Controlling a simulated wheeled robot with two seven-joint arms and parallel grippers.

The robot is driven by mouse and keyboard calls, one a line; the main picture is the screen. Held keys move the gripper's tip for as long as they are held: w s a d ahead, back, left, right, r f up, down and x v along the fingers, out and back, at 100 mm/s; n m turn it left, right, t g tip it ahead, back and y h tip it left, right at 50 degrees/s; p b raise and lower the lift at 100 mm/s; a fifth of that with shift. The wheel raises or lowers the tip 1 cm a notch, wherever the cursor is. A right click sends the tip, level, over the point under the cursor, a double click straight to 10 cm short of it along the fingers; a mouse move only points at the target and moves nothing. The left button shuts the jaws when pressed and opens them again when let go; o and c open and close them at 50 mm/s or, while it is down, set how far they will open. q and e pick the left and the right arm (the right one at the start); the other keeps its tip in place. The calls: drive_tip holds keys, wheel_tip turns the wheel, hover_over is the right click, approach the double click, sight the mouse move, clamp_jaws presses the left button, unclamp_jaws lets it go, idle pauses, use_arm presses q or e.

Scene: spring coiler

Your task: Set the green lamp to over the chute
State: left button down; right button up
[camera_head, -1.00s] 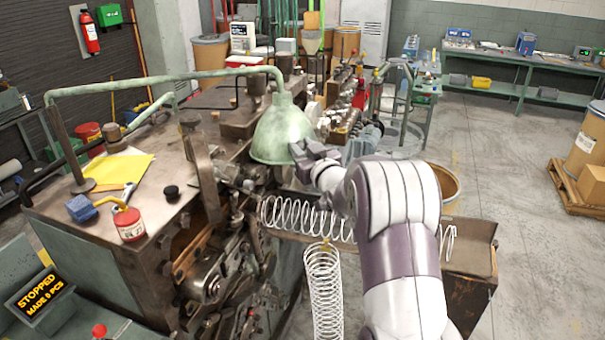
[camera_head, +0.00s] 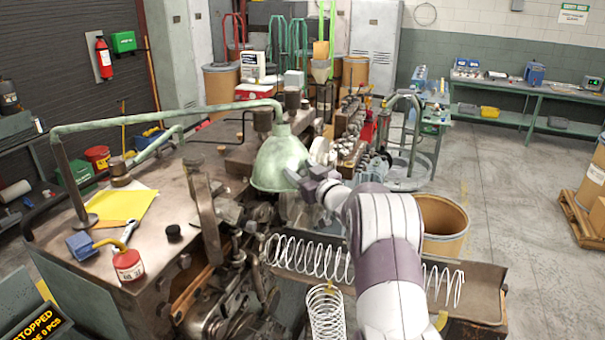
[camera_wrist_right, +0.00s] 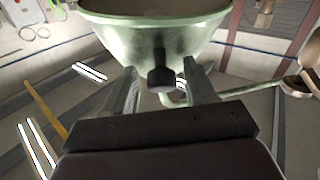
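The green lamp (camera_head: 281,160) has a bell-shaped shade hanging from a long bent green arm (camera_head: 165,114) that rises from a post on the machine's left. The shade hangs above the machine, just left of and behind the trough-like chute (camera_head: 475,288), which holds coiled springs (camera_head: 305,257). My right gripper (camera_head: 311,183) is at the shade's lower right rim. In the right wrist view, the open fingers (camera_wrist_right: 160,92) stand on either side of a dark knob (camera_wrist_right: 160,72) on the shade (camera_wrist_right: 205,35), with gaps visible beside it. My left gripper is out of view.
The machine top (camera_head: 160,228) carries a red can (camera_head: 127,264), yellow paper (camera_head: 122,205) and a blue block (camera_head: 81,244). A spring (camera_head: 326,312) hangs in front of the chute. A brown drum (camera_head: 440,222) stands behind it. Open floor lies to the right.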

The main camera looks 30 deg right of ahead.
drive_tip(key=shift+s+f, duration=0.1)
drive_tip(key=shift+f, duration=0.15)
drive_tip(key=shift+s+f+b, duration=0.15)
drive_tip(key=shift+s+b, duration=0.05)
drive_tip(key=shift+b, duration=0.1)
drive_tip(key=s+b, duration=0.5)
drive_tip(key=s, duration=0.7)
drive_tip(key=shift+r, duration=0.3)
drive_tip(key=shift+s, duration=0.1)
